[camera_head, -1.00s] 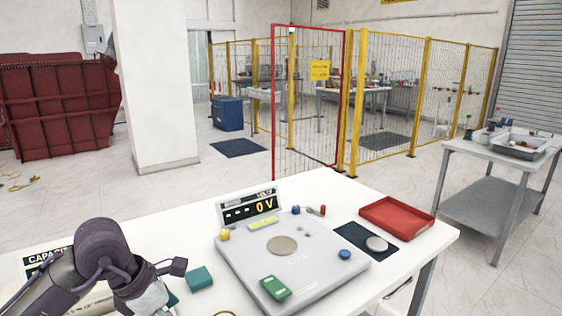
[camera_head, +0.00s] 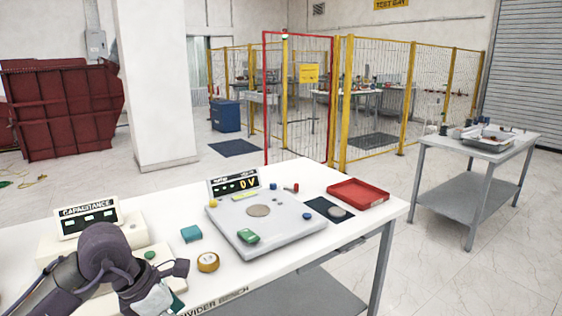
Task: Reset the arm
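My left arm comes in at the lower left in the head view, over the front left of the white bench (camera_head: 312,247). Its dark rounded joint and pale wrist section show. The part of my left gripper (camera_head: 180,268) in view is dark and small, and its fingers are not clear enough to tell open from shut. I see nothing clearly held. It appears near a yellow tape-like roll (camera_head: 208,262), but I cannot tell the gap. My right arm and gripper are out of view.
On the bench are a capacitance meter (camera_head: 88,217), a teal block (camera_head: 191,233), a grey test plate (camera_head: 265,229) with a 0 V display (camera_head: 234,184), and a red tray (camera_head: 358,193). A grey cart (camera_head: 470,180) stands right. Open floor lies between the cart and the bench.

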